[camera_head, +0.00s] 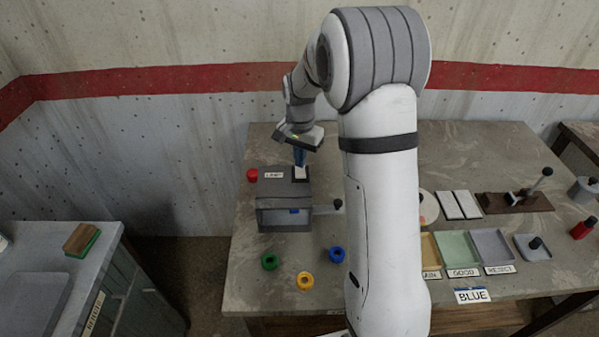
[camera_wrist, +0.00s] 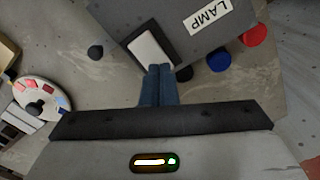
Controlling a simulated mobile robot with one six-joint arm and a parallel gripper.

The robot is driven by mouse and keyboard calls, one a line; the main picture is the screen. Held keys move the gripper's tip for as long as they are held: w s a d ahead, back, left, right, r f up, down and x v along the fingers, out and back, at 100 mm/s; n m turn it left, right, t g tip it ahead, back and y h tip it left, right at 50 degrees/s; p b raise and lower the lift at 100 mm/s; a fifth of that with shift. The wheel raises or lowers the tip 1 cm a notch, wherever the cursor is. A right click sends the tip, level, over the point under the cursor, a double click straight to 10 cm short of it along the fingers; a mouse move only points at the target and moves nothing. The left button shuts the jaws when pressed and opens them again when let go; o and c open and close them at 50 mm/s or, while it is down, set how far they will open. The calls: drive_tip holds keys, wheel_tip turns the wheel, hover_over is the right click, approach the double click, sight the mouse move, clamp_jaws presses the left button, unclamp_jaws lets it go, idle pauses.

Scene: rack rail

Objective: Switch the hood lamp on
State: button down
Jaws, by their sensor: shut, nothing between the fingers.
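The grey hood (camera_head: 284,217) stands on the table, with a LAMP label (camera_head: 273,175) on its top. Beside the label is a white rocker switch (camera_head: 300,173) in a black frame; it also shows in the wrist view (camera_wrist: 150,47). My gripper (camera_head: 300,162) is over the switch, its blue fingers shut together and empty. In the wrist view the fingertips (camera_wrist: 160,68) overlap the switch's near edge; I cannot tell whether they touch it. No lamp glow shows.
A red round thing (camera_head: 252,174) is left of the hood. Green (camera_head: 269,261), yellow (camera_head: 305,281) and blue (camera_head: 337,255) rings lie in front. Trays (camera_head: 491,246) and a dark lever fixture (camera_head: 512,202) are to the right. My arm hides the table's middle.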

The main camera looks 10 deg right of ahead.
drive_tip(key=shift+r+p, duration=2.25)
drive_tip(key=shift+r, duration=1.15)
drive_tip(key=s+r+n+t+b, duration=0.1)
drive_tip(key=s+r+n, duration=0.1)
drive_tip(key=s+r, duration=0.35)
drive_tip(key=s+r+n+t+b, duration=0.1)
drive_tip(key=s+r+n, duration=0.15)
drive_tip(key=s, duration=0.65)
drive_tip(key=s+n+t, duration=0.1)
drive_tip(key=s+n, duration=0.2)
drive_tip(key=s, duration=1.1)
drive_tip(key=shift+a+f+n+b, duration=0.15)
drive_tip(key=shift+f+n+b, duration=0.15)
drive_tip(key=shift+n, duration=0.05)
